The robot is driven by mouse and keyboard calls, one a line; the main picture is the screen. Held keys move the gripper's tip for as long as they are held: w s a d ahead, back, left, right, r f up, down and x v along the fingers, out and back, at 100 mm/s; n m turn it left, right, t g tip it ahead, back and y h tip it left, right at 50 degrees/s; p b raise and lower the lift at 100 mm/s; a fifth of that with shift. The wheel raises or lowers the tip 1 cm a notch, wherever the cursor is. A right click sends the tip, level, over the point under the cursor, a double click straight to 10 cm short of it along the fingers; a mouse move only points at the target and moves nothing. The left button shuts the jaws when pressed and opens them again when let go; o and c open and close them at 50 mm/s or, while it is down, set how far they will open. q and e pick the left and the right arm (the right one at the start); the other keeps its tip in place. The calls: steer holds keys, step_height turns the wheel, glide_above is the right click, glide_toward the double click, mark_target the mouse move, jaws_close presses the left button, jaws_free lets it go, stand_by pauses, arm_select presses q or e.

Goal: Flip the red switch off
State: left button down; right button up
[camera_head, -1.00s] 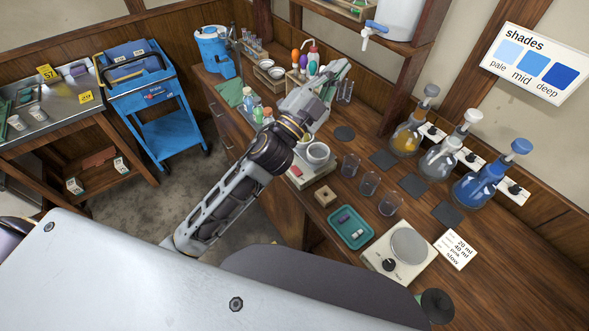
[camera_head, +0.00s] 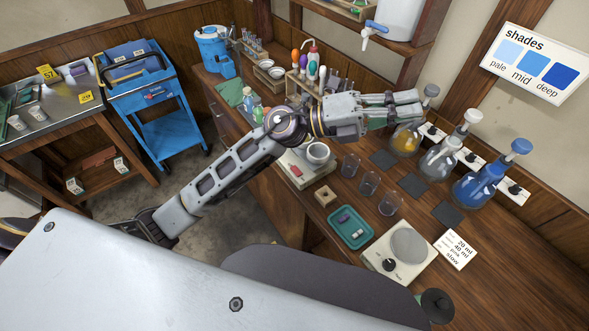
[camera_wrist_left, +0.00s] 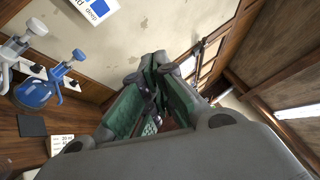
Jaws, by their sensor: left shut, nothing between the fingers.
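The red switch (camera_head: 296,171) is a small red piece on the front of a pale box-shaped device (camera_head: 308,180), with a grey bowl (camera_head: 317,152) on top. Whether it is on or off is too small to tell. My left gripper (camera_head: 417,104) is shut and empty, pointing right in the head view, in front of the orange-filled flask (camera_head: 407,141) and well away from the switch. In the left wrist view its green-padded fingers (camera_wrist_left: 152,88) are close together, and the switch is not visible. My right gripper is not in view.
Several flasks, including a blue one (camera_head: 478,188), line the wall beside white outlets. Empty beakers (camera_head: 368,184), a green tray (camera_head: 350,229) and a round-plated device (camera_head: 398,255) stand on the wooden bench. A rack with colourful droppers (camera_head: 305,86) stands behind my left arm.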

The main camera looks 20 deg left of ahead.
arm_select(q)
step_height(320, 180, down, 7)
steer(key=s+d+m+g+y, duration=0.2)
steer(key=s+m+g+y, duration=0.1)
steer(key=m+g+y, duration=0.15)
steer(key=m+y, duration=0.2)
steer(key=y, duration=1.5)
glide_above(294, 177)
step_height(294, 177, down, 13)
steer(key=shift+w, duration=0.1)
steer(key=shift+f+p, duration=1.65)
steer(key=shift+f, duration=5.35)
